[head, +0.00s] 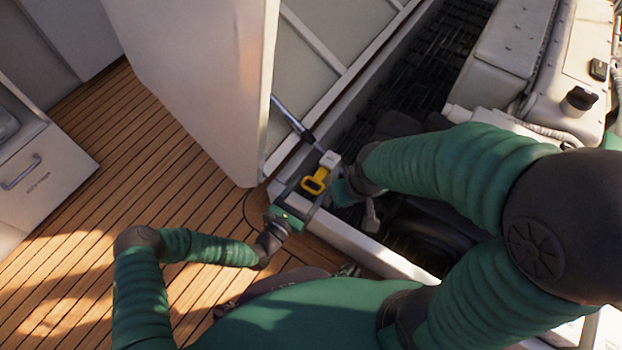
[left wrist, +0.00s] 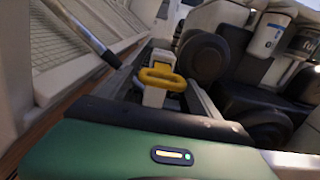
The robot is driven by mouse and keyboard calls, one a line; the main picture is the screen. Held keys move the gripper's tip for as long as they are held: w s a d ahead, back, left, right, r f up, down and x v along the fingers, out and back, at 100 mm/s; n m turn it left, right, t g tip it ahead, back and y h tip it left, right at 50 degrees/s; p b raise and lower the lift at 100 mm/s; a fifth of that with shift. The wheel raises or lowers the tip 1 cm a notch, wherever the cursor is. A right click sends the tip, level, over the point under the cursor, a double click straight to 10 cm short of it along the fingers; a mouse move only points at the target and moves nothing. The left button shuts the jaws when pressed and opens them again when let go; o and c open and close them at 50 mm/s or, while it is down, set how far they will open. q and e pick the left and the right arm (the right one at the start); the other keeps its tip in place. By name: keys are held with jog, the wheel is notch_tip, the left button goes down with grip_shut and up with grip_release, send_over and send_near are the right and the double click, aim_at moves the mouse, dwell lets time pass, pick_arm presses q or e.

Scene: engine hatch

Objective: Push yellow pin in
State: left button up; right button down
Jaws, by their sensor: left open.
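The yellow pin (head: 315,182) has a loop-shaped handle and sits at a white block (head: 329,160) on the hatch rim, at the foot of a strut. In the left wrist view the yellow handle (left wrist: 162,79) is straight ahead, in front of a pale post. My left gripper (head: 304,196) is open, with its fingers spread to either side of the pin and pointing at it; contact is not clear. My right gripper (head: 348,190) is just right of the pin, partly hidden by its own arm; its jaws cannot be made out.
The raised hatch panel (head: 190,80) stands at left of the opening, with a metal strut (head: 290,118) beside it. The engine (head: 515,60) fills the upper right. The hatch rim (head: 365,250) runs below my grippers. The wooden deck (head: 150,190) is open at left.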

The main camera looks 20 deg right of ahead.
pick_arm(q)
jog(key=shift+d, duration=0.2)
jog(key=shift+w+a, duration=0.1)
grip_shut()
jog(key=x, duration=0.4)
jog(key=shift+w+d+r, duration=0.1)
jog(key=shift+w+d, duration=0.1)
jog(key=shift+w, duration=0.2)
grip_release()
jog(key=shift+d, duration=0.15)
jog(key=shift+s, duration=0.15)
